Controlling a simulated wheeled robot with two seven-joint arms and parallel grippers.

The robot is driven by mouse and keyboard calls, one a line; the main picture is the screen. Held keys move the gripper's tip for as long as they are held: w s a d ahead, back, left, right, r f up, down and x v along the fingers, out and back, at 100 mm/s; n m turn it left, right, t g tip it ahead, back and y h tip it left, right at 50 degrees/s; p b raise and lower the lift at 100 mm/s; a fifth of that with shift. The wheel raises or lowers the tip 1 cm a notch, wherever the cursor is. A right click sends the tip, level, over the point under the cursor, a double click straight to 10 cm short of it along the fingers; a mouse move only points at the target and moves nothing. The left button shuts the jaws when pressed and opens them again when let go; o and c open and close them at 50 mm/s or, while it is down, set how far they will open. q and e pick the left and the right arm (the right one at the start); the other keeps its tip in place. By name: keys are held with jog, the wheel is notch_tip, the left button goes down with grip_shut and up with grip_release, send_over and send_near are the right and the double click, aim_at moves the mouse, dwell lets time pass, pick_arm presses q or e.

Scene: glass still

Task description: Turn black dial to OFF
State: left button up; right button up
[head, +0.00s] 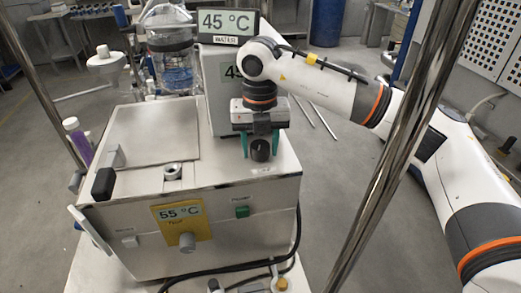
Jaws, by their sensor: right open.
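The black dial (260,152) sits on the top right of the metal bath housing, near its front edge. My right gripper (260,146) is directly above it, pointing down, with its green fingertips apart on either side of the dial. The fingers look open; whether they touch the dial cannot be told. The dial's markings, including any OFF mark, cannot be read. My left gripper is out of view.
A 45 °C display (228,22) and glassware (172,65) stand behind. A metal post (385,185) rises at right.

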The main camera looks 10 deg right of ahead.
jog(key=shift+c, duration=0.6)
jog(key=c, duration=0.8)
jog(key=shift+n, duration=0.6)
jog(key=n+b, duration=0.1)
jog(key=n, duration=0.2)
jog(key=shift+f, duration=0.1)
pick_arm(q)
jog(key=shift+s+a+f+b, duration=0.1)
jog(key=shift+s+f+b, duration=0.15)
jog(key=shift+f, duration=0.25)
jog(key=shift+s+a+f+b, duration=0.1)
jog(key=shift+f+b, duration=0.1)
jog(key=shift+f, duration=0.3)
pick_arm(e)
jog(key=n, duration=0.3)
jog(key=shift+n, duration=0.4)
jog(key=shift+n, duration=0.5)
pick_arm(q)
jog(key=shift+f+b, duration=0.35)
pick_arm(e)
jog(key=shift+s+n, duration=0.1)
jog(key=shift+n, duration=1.1)
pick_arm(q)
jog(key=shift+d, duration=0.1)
